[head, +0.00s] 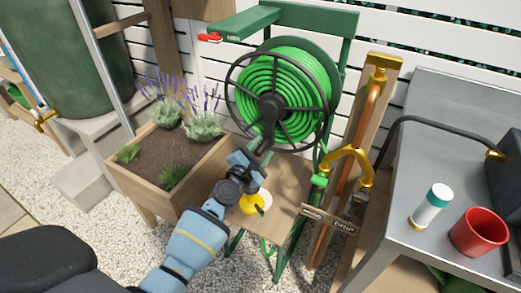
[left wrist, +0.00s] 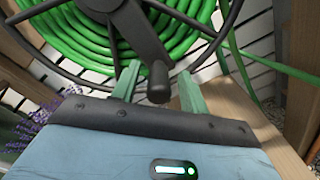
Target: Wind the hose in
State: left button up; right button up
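The hose reel (head: 243,128) stands upright in a green frame, with green hose (head: 308,85) wound in many turns around it. Its dark crank (head: 269,128) points down from the hub. My left gripper (head: 250,156) is at the crank's lower end. In the left wrist view the two pale green fingers of my gripper (left wrist: 158,95) are apart, and the dark crank knob (left wrist: 158,75) is between them with gaps showing on both sides. My right gripper is out of view.
A planter (head: 185,190) with lavender is left of the reel. A yellow object (head: 250,205) sits on the wooden shelf (head: 285,180) below. A brass tap (head: 352,165) is to the right. A grey table (head: 425,155) holds a red cup (head: 478,232) and a white bottle (head: 431,208).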

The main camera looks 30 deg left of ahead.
pick_arm(q)
jog(key=shift+s, duration=0.55)
jog(key=s+p, duration=0.1)
jog(key=s, duration=0.4)
jog(key=shift+s+a, duration=0.15)
jog(key=shift+s, duration=0.2)
jog(key=shift+s+p, duration=0.3)
jog(key=shift+s, duration=0.2)
